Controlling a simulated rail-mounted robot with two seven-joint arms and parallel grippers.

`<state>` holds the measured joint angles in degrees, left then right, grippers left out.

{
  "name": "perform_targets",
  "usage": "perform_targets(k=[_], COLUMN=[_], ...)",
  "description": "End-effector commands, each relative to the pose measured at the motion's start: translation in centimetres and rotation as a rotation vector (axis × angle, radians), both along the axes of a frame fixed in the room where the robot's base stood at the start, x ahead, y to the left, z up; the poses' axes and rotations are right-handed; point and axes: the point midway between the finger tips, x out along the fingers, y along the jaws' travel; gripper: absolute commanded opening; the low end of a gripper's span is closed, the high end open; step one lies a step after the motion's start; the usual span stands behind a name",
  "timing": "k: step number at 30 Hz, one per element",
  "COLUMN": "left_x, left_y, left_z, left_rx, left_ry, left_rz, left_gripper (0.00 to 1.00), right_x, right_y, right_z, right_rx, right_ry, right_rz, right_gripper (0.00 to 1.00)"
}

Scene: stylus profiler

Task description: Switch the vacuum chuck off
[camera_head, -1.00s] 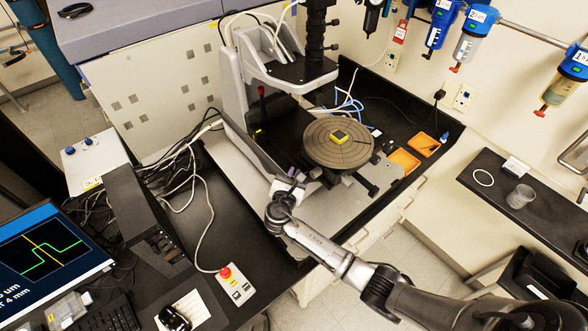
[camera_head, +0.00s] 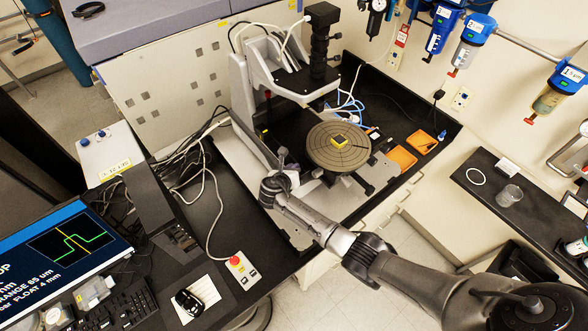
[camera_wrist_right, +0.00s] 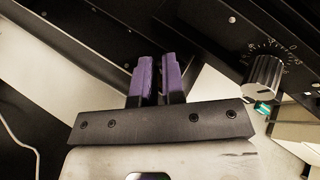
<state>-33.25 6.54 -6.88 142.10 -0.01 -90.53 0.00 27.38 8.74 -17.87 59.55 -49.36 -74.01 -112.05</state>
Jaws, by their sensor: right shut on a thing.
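The round grey vacuum chuck (camera_head: 325,157) with ring marks sits on the profiler stage and carries a small yellow-edged sample (camera_head: 339,141). My right gripper (camera_head: 284,160) is at the front left of the chuck, low by the stage's side. In the right wrist view its purple fingers (camera_wrist_right: 160,62) are close together on a thin dark part between them. That part is mostly hidden, and I cannot tell its full shape. My left gripper is not in view.
The profiler column (camera_head: 325,45) rises behind the chuck. Orange trays (camera_head: 402,158) lie to its right. A red stop button box (camera_head: 238,268), cables and a monitor (camera_head: 65,255) are at the left. A side shelf with a clear cup (camera_head: 509,195) is at the right.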

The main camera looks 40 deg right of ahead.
Motion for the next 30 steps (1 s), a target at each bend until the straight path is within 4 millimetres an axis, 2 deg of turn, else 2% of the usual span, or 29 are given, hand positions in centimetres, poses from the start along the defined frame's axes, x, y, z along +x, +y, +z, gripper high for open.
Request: perform_targets(k=[18,19,22,30], left_x=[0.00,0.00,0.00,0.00], left_y=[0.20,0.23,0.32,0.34], left_z=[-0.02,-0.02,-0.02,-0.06], left_rx=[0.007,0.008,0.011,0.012], left_ry=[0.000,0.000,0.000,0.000], left_rz=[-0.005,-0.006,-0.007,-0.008], left_gripper=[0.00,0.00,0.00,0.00], right_x=[0.12,0.12,0.11,0.06], right_y=[0.05,0.05,0.04,0.16], right_z=[0.01,0.01,0.00,0.04], right_rx=[0.000,0.001,0.001,0.001], right_ry=[0.035,0.034,0.034,0.034], right_rz=[0.000,0.001,0.001,0.001], right_gripper=[0.00,0.11,0.20,0.20])
